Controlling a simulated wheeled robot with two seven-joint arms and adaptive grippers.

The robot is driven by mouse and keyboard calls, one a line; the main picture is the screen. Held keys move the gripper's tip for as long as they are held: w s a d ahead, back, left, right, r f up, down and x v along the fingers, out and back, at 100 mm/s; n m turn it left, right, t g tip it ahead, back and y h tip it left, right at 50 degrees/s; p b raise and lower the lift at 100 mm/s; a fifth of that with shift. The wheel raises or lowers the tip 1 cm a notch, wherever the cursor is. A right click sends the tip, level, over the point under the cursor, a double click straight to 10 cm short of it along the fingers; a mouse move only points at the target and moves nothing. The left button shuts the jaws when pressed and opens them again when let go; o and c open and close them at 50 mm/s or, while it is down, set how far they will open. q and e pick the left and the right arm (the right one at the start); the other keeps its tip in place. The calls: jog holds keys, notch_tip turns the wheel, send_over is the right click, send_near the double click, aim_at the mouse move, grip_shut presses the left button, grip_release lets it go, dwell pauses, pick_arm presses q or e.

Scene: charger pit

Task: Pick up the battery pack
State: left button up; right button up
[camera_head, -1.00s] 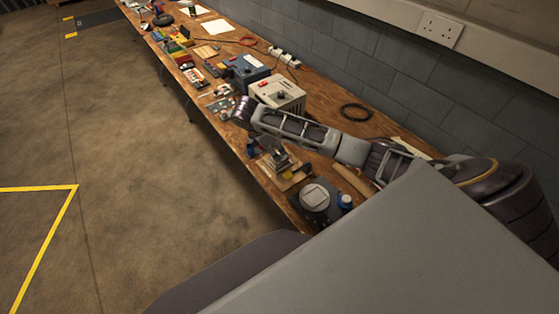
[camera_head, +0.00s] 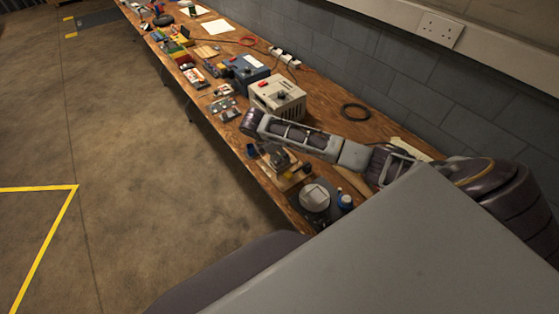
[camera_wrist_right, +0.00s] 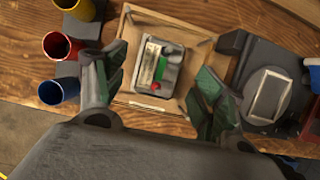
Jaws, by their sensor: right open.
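A grey block that looks like the battery pack (camera_wrist_right: 174,66), with a pale label, a green strip and a red spot, lies in a shallow wooden tray (camera_wrist_right: 158,15) in the right wrist view. My right gripper (camera_wrist_right: 162,92) is open and empty. Its green-padded fingers show on either side of the tray, with the pack between them in the picture. I cannot tell the height left above it. In the head view the tray (camera_head: 296,181) is on the bench below my right arm, and the pack is hard to make out. My left gripper is not in view.
Yellow (camera_wrist_right: 76,9), red (camera_wrist_right: 59,45) and blue (camera_wrist_right: 50,92) cups stand left of the tray in the wrist view. A beige power unit (camera_head: 277,96) stands farther along the bench.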

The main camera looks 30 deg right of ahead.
jog(key=shift+x, duration=1.9)
jog(key=c, duration=1.5)
jog(key=shift+r, duration=0.15)
jog(key=shift+r, duration=4.9)
jog(key=shift+s+a+f, duration=0.1)
